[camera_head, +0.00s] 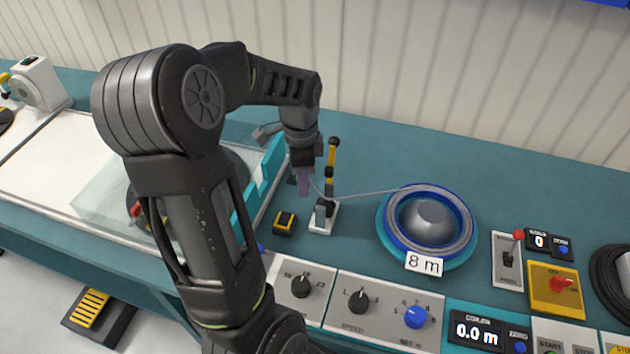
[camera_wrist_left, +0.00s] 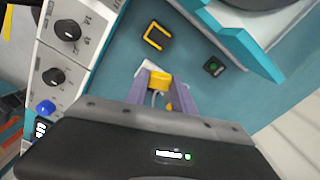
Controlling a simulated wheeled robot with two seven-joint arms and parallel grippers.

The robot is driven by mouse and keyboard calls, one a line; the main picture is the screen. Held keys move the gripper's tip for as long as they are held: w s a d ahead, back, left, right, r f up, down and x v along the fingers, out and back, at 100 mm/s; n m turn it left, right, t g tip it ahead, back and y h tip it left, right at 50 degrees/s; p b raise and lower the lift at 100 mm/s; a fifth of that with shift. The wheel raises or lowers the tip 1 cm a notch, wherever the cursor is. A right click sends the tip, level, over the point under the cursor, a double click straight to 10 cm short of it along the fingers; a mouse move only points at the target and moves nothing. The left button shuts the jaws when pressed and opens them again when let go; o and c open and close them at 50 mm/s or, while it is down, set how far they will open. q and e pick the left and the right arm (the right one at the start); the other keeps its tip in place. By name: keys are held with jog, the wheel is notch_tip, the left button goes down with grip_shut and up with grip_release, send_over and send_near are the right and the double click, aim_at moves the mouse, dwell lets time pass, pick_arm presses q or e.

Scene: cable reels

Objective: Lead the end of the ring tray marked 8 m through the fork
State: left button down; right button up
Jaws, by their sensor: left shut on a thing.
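The ring tray marked 8 m (camera_head: 383,234) is a blue dish on the teal bench, with grey cable coiled around a domed centre. A grey cable runs from it to the left, toward my left gripper (camera_head: 304,184). That gripper points down and is shut on the cable end, beside a small stand with a white base (camera_head: 323,218) and a black and yellow upright (camera_head: 332,160), probably the fork. In the left wrist view, the fingers (camera_wrist_left: 162,95) hold a short piece of grey cable (camera_wrist_left: 159,98), close by a yellow part of the stand (camera_wrist_left: 161,79). Whether the cable lies in the fork is hidden. My right gripper is not in view.
A black and yellow block (camera_head: 284,222) lies just left of the stand. A clear cover (camera_head: 110,190) and a teal wall (camera_head: 262,187) stand further left. Control panels with knobs (camera_head: 358,300) line the front edge. The bench behind the tray is clear.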

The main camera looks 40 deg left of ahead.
pick_arm(q)
jog(key=shift+s+a, duration=0.35)
jog(key=shift+a, duration=0.25)
